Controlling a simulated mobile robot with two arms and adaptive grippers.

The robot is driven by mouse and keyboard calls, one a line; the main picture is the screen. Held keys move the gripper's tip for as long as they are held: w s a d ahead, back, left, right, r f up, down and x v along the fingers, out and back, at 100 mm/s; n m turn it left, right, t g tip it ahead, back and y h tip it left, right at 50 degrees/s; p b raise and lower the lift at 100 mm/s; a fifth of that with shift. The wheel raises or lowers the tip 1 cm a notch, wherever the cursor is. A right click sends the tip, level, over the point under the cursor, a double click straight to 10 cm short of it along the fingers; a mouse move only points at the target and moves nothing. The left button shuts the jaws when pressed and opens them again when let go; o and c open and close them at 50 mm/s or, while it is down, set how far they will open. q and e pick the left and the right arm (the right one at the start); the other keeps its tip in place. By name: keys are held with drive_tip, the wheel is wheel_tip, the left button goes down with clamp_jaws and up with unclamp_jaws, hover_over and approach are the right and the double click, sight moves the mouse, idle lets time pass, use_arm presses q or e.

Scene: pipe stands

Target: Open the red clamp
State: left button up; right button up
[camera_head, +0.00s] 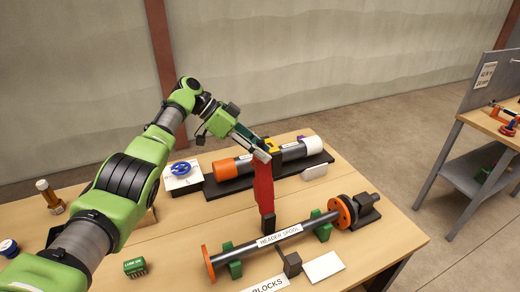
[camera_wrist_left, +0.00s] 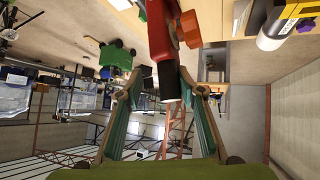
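The red clamp (camera_head: 264,188) shows in the head view as a tall red piece standing upright behind the header spool (camera_head: 285,235), with a black part at its lower end. My left gripper (camera_head: 262,152) is at its upper end. In the left wrist view the clamp's red body (camera_wrist_left: 160,38) comes down from the top edge and ends in a black tip (camera_wrist_left: 170,88). That tip lies between the spread fingers of my left gripper (camera_wrist_left: 170,88), with a gap on both sides. Whether a finger touches it elsewhere is hard to tell. My right gripper is not in view.
A pipe with orange and white ends (camera_head: 232,166) lies in a black cradle behind the clamp. The header spool rests on green blocks (camera_head: 323,231) in front. A blue valve wheel (camera_head: 181,168) is at the left. A second bench (camera_head: 480,120) stands at the right.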

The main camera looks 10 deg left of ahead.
use_arm(q)
drive_tip(key=v, duration=0.7)
drive_tip(key=shift+a, duration=0.2)
drive_tip(key=shift+r, duration=0.1)
